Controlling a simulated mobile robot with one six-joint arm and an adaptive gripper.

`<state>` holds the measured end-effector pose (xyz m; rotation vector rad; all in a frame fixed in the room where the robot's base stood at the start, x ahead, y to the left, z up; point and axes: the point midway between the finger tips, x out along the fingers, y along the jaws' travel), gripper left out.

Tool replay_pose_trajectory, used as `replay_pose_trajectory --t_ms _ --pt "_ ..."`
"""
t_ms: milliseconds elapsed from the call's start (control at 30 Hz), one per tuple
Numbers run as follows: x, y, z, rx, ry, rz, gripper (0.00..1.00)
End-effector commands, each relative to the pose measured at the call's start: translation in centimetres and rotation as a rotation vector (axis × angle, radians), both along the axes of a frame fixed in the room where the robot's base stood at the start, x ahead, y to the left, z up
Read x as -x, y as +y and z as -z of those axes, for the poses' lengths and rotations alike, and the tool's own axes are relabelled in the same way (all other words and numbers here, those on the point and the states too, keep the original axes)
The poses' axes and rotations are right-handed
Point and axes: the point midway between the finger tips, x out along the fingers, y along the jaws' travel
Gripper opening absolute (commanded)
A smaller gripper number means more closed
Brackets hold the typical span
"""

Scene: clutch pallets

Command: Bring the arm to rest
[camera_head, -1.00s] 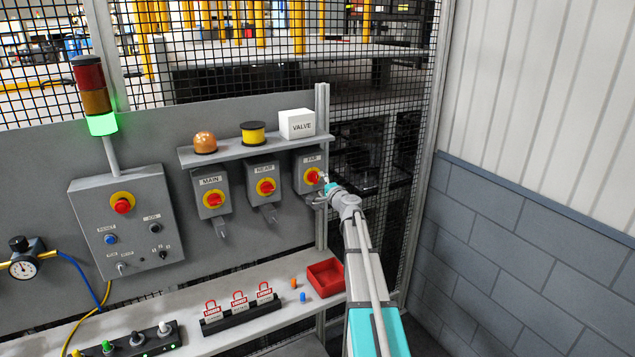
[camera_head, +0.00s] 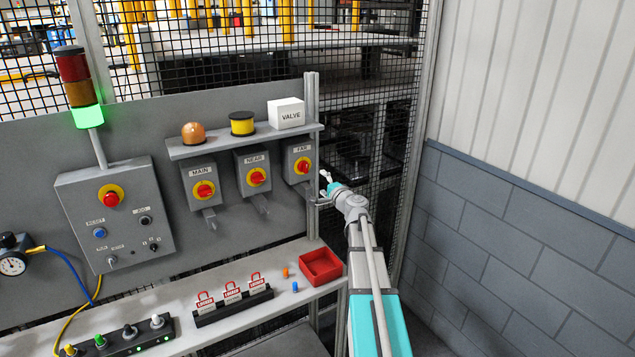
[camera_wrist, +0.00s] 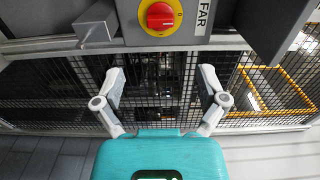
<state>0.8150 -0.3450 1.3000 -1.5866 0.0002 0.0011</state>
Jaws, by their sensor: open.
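My gripper (camera_head: 324,187) is at the end of my arm, just right of and a little below the FAR switch box (camera_head: 299,160) in the head view. In the wrist view my gripper (camera_wrist: 160,88) has its two fingers spread apart with nothing between them. The red FAR knob on its yellow disc (camera_wrist: 160,17) shows ahead, beyond the fingertips and apart from them. Behind the open fingers is black mesh (camera_wrist: 150,75).
The NEAR box (camera_head: 255,172) and MAIN box (camera_head: 201,183) hang to the left under a shelf (camera_head: 240,141). Below, a ledge bears a red tray (camera_head: 321,267) and red lockout tags (camera_head: 232,294). A grey block wall (camera_head: 520,250) stands to the right.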

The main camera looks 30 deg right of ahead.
Motion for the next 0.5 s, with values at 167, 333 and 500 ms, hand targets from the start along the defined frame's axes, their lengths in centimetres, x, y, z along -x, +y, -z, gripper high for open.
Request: replay_pose_trajectory --t_ms 167,333,500 --pt "0.0 0.0 0.0 0.000 0.000 0.000 0.91" --pt "0.0 0.6 0.2 0.009 0.005 -0.012 0.91" --pt "0.1 4.0 1.5 0.070 0.043 -0.085 0.91"
